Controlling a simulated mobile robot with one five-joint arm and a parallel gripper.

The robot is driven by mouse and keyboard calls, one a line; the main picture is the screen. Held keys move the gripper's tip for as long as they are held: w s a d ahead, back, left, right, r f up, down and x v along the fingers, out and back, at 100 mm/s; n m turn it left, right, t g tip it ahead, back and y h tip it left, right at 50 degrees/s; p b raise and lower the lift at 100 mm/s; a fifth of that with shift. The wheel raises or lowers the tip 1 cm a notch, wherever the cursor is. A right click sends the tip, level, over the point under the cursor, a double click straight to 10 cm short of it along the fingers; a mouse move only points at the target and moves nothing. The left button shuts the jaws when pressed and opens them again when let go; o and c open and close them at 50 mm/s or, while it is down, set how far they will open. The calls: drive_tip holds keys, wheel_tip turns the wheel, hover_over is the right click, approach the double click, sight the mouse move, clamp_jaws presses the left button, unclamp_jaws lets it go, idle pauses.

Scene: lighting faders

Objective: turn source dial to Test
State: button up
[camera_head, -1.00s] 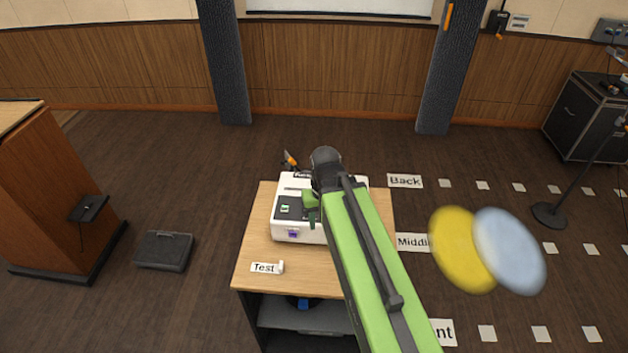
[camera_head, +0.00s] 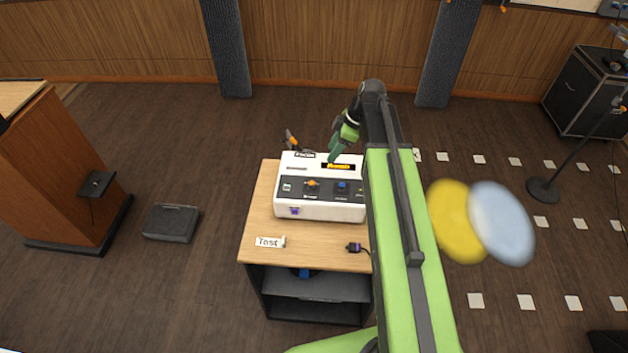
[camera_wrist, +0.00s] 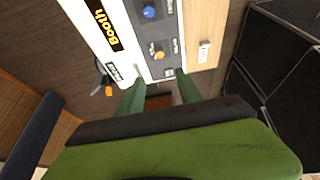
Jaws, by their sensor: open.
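A white control box (camera_head: 335,207) with a dark panel stands on a small wooden-topped stand. Its panel carries an orange dial (camera_head: 312,184) on the left and a blue dial (camera_head: 343,186) on the right; their small labels are too small to read. In the wrist view the orange dial (camera_wrist: 158,55) lies beyond the fingers and the blue dial (camera_wrist: 149,12) is higher up. A "Test" card (camera_head: 268,242) lies on the stand in front of the box. My gripper (camera_head: 332,157) is open and empty above the box's back edge, apart from both dials.
A wooden lectern (camera_head: 60,175) and a black case (camera_head: 171,222) stand to the left. Yellow and pale blue discs (camera_head: 455,220) show at right.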

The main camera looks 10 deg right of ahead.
sight(312, 183)
drive_tip(key=b+x, duration=1.5)
drive_tip(key=x, duration=0.1)
drive_tip(key=shift+d+f, duration=0.1)
drive_tip(key=shift+f, duration=0.2)
drive_tip(key=shift+a+f+b, duration=0.3)
drive_tip(key=shift+f+b, duration=0.15)
drive_tip(key=shift+b, duration=0.1)
drive_tip(key=shift+r, duration=0.1)
drive_tip(key=shift+c, duration=0.4)
clamp_jaws()
